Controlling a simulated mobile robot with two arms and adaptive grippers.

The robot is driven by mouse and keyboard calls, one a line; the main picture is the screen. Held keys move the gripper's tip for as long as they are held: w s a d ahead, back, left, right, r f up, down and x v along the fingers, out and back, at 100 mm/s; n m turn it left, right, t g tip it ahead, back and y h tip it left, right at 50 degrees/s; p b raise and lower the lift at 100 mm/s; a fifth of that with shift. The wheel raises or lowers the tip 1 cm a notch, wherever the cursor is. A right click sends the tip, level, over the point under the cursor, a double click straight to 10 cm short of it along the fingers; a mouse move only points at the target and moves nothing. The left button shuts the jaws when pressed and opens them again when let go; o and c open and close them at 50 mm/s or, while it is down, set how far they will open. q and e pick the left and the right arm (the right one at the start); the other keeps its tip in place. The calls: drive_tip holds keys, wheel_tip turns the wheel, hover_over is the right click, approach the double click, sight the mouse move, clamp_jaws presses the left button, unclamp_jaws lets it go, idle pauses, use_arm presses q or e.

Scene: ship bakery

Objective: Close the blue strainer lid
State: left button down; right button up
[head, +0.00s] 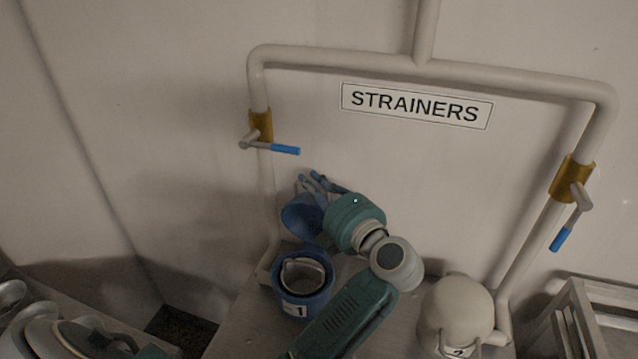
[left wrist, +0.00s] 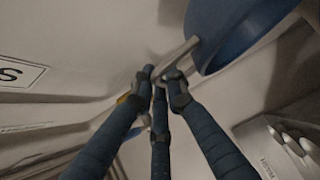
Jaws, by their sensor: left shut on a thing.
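The blue strainer (head: 304,285), marked 1, stands on the metal counter with its round mouth uncovered and a wire handle or rim inside. Its blue lid (head: 302,217) is swung open and tilted up at the back, near the wall. My left gripper (head: 314,182) is behind the lid, at its upper edge. In the left wrist view the lid (left wrist: 240,35) fills the upper right, and the fingers (left wrist: 162,78) are closed around a grey handle bar (left wrist: 178,58) that reaches to the lid. The head view hides part of this contact. My right gripper is not in view.
A cream strainer (head: 456,305), marked 2, stands closed to the right. A grey rack (head: 585,315) is at lower right. My left arm crosses the counter between the strainers.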

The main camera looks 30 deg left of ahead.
use_arm(q)
drive_tip(key=s+d+f+n+t+y+b, duration=0.1)
drive_tip(key=s+f+n+y+b, duration=0.1)
drive_tip(key=s+b, duration=0.4)
drive_tip(key=shift+s+d+n+b, duration=0.3)
drive_tip(key=shift+s+n+b, duration=0.1)
drive_tip(key=shift+n+b, duration=0.2)
drive_tip(key=c, duration=2)
unclamp_jaws()
drive_tip(key=shift+a, duration=0.1)
